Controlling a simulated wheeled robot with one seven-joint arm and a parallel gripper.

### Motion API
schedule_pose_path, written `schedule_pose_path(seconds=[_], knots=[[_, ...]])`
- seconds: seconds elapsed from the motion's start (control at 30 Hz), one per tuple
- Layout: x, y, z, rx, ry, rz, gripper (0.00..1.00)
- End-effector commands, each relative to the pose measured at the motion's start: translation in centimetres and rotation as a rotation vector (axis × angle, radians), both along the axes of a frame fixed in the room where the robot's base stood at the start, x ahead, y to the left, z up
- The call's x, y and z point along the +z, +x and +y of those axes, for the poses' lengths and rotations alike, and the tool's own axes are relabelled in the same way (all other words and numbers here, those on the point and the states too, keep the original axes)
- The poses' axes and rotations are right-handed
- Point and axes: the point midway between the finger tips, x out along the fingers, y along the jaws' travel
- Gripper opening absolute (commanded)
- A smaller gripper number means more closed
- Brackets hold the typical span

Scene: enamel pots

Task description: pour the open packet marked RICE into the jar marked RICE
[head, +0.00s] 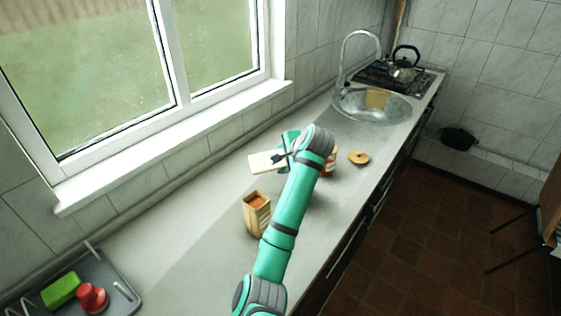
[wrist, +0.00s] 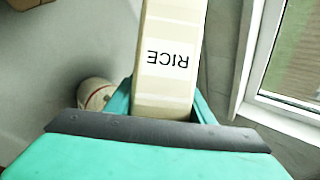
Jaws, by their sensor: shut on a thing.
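My gripper (head: 284,158) is shut on a cream packet (head: 264,162), held above the counter and lying nearly flat, reaching left. In the wrist view the packet (wrist: 168,60) reads RICE, upside down in the picture, between my teal fingers. Its open end is not in clear view. A jar (head: 329,166) with a reddish-orange side stands on the counter right of my gripper, partly hidden by my arm; no marking on it is readable. A pale round thing with a red line (wrist: 96,93) shows left of the packet in the wrist view; I cannot tell whether it is that jar.
An open tan packet (head: 257,215) with orange contents stands left of my arm. A round wooden lid (head: 358,157) lies right of the jar. A grey rack (head: 120,282) holds green and red things at lower left. The sink (head: 350,108) and kettle (head: 403,70) are farther back.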

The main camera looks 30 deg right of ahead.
Motion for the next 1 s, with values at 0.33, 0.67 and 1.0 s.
schedule_pose_path(seconds=[0.33, 0.67, 1.0], knots=[[-0.24, -0.06, -0.16, 0.0, 0.073, -0.032, 0.08], [-0.58, -0.08, -0.25, -0.001, 0.147, -0.061, 0.08], [-0.09, -0.12, -0.4, -0.002, 0.215, -0.091, 0.08]])
